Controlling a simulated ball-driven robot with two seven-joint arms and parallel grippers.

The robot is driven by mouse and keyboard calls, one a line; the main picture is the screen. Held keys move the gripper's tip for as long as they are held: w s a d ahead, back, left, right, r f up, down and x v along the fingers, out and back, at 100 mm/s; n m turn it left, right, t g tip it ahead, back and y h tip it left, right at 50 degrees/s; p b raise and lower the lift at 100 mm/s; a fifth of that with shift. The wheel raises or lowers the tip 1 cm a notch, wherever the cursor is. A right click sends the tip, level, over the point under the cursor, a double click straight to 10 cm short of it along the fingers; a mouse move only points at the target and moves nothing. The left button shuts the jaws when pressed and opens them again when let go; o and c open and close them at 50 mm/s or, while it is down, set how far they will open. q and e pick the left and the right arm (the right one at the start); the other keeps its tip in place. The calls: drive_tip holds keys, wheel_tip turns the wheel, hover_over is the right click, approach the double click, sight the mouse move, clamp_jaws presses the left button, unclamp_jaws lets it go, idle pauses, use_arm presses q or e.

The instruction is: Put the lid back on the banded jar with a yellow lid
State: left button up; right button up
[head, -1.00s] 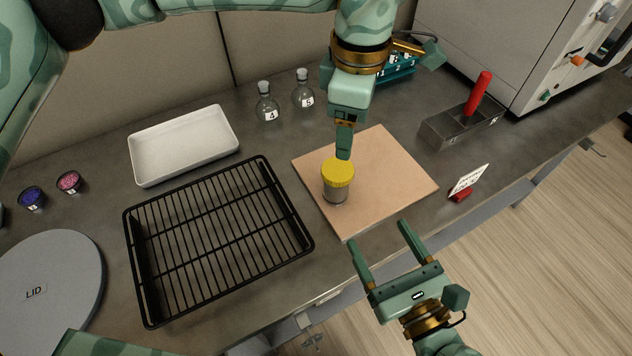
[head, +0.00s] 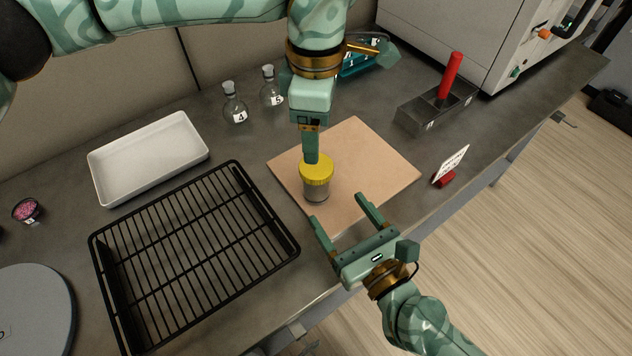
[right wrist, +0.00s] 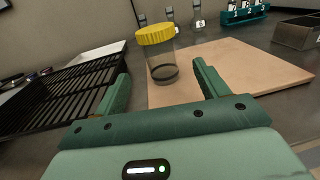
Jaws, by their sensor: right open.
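The clear jar (head: 316,191) stands upright on the tan board, with a dark band low on its body (right wrist: 164,73). The yellow lid (head: 317,172) sits at the jar's mouth; it also shows in the right wrist view (right wrist: 155,35). I cannot tell if it is fully seated. My left gripper (head: 311,158) points down at the lid and overlaps its far edge; its jaw gap is hidden. My right gripper (head: 339,211) is open and empty at the board's front corner. In the right wrist view the jar stands between and beyond its fingertips.
The tan board (head: 375,165) lies around the jar. A black wire rack (head: 195,250) is to its left, with a white tray (head: 150,160) behind. Flasks (head: 235,105) stand at the back. A red-handled metal block (head: 437,105) and a small sign (head: 450,167) are to the right.

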sight(312, 173)
drive_tip(key=x, duration=1.1)
clamp_jaws()
use_arm(q)
drive_tip(key=n, duration=1.2)
drive_tip(key=shift+n, duration=0.3)
drive_tip(key=n, duration=1)
drive_tip(key=shift+n, duration=0.4)
drive_tip(key=n, duration=0.3)
drive_tip(key=shift+n, duration=0.3)
